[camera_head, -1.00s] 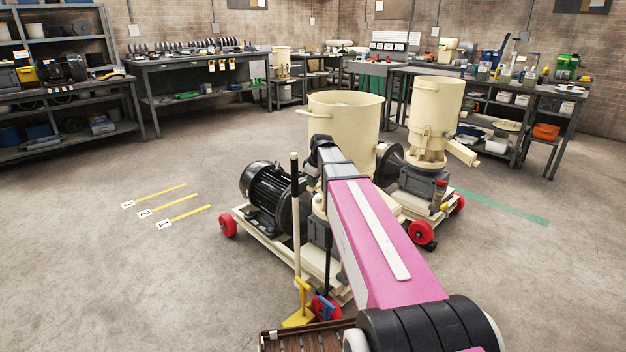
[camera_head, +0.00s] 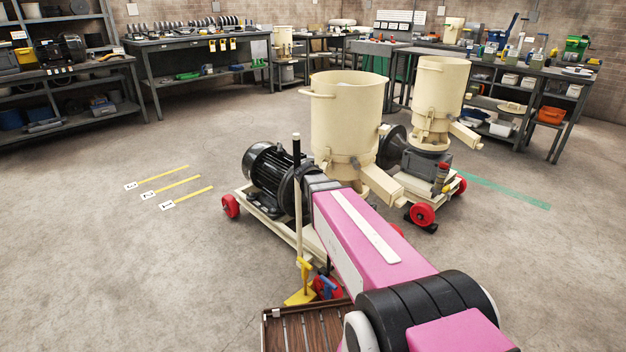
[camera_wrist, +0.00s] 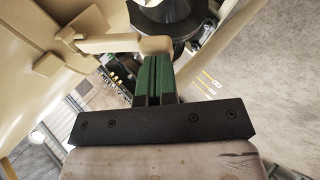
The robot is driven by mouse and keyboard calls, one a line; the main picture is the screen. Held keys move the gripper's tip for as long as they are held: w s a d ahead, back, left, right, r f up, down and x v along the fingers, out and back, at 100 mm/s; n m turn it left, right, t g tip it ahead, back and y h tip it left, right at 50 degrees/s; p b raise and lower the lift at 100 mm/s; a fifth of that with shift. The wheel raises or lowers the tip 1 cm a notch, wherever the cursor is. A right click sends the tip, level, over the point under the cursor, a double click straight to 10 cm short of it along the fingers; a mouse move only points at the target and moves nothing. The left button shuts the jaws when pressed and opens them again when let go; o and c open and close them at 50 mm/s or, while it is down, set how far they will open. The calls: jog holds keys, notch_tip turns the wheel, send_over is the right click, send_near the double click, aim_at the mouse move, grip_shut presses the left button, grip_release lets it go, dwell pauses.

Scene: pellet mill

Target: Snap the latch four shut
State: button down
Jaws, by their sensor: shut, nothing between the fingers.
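The nearer cream pellet mill (camera_head: 347,115) stands past my arm in the head view, with small clamp fittings (camera_head: 355,163) around its lower body. I cannot tell which of them is latch four. In the wrist view my gripper (camera_wrist: 154,60) has its green fingers together and empty. Their tips are close to the rounded end of a cream lever (camera_wrist: 110,44) that runs left toward the cream mill body (camera_wrist: 35,60). I cannot tell if they touch it. My gripper is hidden behind my pink arm in the head view.
A second cream mill (camera_head: 440,95) stands to the right. A black motor (camera_head: 268,170) and red wheels (camera_head: 230,206) are at the left of the nearer mill. A slatted brown tray (camera_head: 290,330) is at the front. The floor at left is open.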

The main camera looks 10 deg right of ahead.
jog(key=shift+w+d+f, duration=0.15)
jog(key=shift+w+f, duration=0.05)
jog(key=shift+f, duration=0.35)
jog(key=shift+w+d+f, duration=0.15)
jog(key=shift+w+f, duration=0.05)
jog(key=shift+f, duration=0.3)
jog(key=shift+w+d+f, duration=0.15)
jog(key=shift+w+f, duration=0.05)
jog(key=shift+f, duration=0.35)
jog(key=w+d+f, duration=0.2)
jog(key=w+f, duration=0.1)
jog(key=f, duration=0.1)
jog(key=shift+d, duration=0.4)
jog(key=shift+s+a, duration=0.1)
jog(key=s+a+f, duration=0.1)
jog(key=s+a, duration=0.4)
jog(key=s, duration=0.5)
jog(key=s+a+f, duration=0.1)
jog(key=s+a, duration=0.4)
jog(key=s, duration=0.6)
jog(key=shift+a, duration=0.4)
